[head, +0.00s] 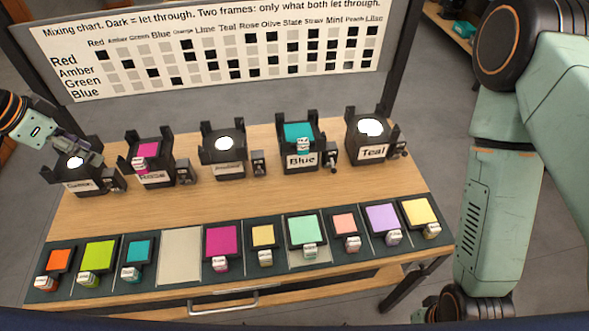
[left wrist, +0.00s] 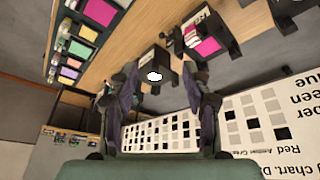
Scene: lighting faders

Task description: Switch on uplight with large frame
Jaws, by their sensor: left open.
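Five black uplights stand in a row on the wooden table. The Rose uplight (head: 148,161) holds a magenta frame (head: 148,150), also seen in the left wrist view (left wrist: 208,46). The Blue uplight (head: 300,160) holds a teal frame (head: 296,131), which looks larger. The Teal uplight (head: 372,140), the middle uplight (head: 224,152) and the far-left uplight (head: 76,178) show bare white lenses. A small switch box (head: 332,160) stands right of the Blue uplight. My left gripper (head: 88,150) is open and empty, above the far-left uplight and partly covering it. My right gripper is out of view.
A front row of dark trays holds several coloured frames, including lime (head: 97,254), magenta (head: 221,240) and mint (head: 303,230); one bay (head: 180,255) is empty. A mixing chart (head: 215,45) stands behind. The wood between the rows is clear. A drawer handle (head: 222,303) is in front.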

